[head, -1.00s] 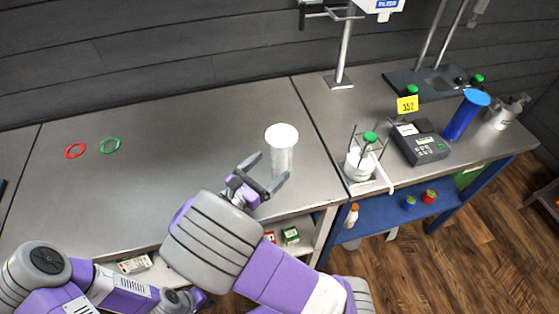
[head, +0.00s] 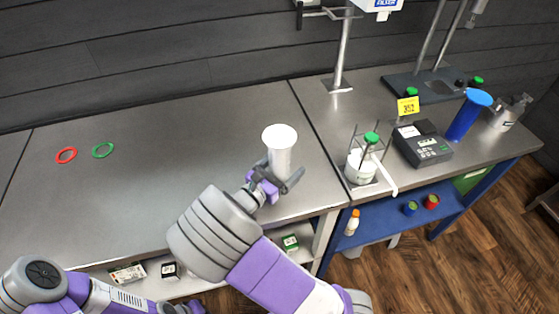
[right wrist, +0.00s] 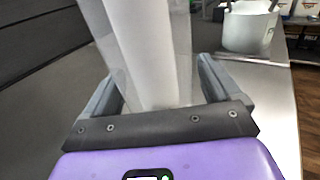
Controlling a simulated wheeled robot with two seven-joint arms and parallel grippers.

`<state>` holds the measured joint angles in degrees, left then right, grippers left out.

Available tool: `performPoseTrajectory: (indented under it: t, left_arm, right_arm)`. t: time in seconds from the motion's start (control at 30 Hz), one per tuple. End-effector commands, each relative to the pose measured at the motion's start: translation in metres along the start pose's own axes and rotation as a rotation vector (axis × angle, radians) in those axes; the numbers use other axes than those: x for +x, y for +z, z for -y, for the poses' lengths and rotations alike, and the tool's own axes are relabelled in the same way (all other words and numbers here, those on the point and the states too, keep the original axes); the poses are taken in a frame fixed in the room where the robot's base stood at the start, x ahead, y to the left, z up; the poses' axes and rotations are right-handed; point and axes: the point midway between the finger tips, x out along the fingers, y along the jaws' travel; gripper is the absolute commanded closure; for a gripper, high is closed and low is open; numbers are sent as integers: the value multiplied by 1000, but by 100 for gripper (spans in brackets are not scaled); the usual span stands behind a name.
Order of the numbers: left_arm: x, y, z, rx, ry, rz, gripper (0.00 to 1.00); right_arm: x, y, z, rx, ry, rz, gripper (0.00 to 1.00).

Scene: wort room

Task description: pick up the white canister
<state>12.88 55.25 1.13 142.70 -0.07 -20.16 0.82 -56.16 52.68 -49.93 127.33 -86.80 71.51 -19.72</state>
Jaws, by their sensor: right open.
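The white canister (head: 281,150) stands upright on the grey worktop, with a wide white top and a narrower body. In the right wrist view its pale body (right wrist: 150,50) rises between the two fingers, with a clear outer layer around it. My right gripper (head: 280,183) is open, with its fingers on either side of the canister's lower part. In the right wrist view the open gripper (right wrist: 160,90) shows no clear grip on it. My left arm shows at the lower left, but its gripper is not visible.
A red ring (head: 66,155) and a green ring (head: 103,150) lie on the left of the worktop (head: 180,140). To the right stand a rack with a white container (head: 360,167), a grey device (head: 424,148) and a blue cylinder (head: 466,117).

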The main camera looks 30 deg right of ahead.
Motion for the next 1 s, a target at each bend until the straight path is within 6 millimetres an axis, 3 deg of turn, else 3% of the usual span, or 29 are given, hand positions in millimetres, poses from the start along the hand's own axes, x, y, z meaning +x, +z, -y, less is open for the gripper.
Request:
performPoseTrajectory:
  t: [0.13, 0.57, 0.83, 1.0]
  left_arm:
    - [0, 0, 0, 0, 0, 0, 100]
    - [0, 0, 0, 0, 0, 0, 100]
    - [-3, 0, -1, 0, 0, 0, 100]
    - [-16, 1, -6, 0, 0, 0, 100]
  right_arm:
    - [0, 0, 0, 0, 0, 0, 11]
    - [-1, 0, 0, 0, 0, 0, 76]
    - [-1, 5, 0, 1, 0, 1, 76]
    - [-1, 33, 0, 4, 0, 0, 76]
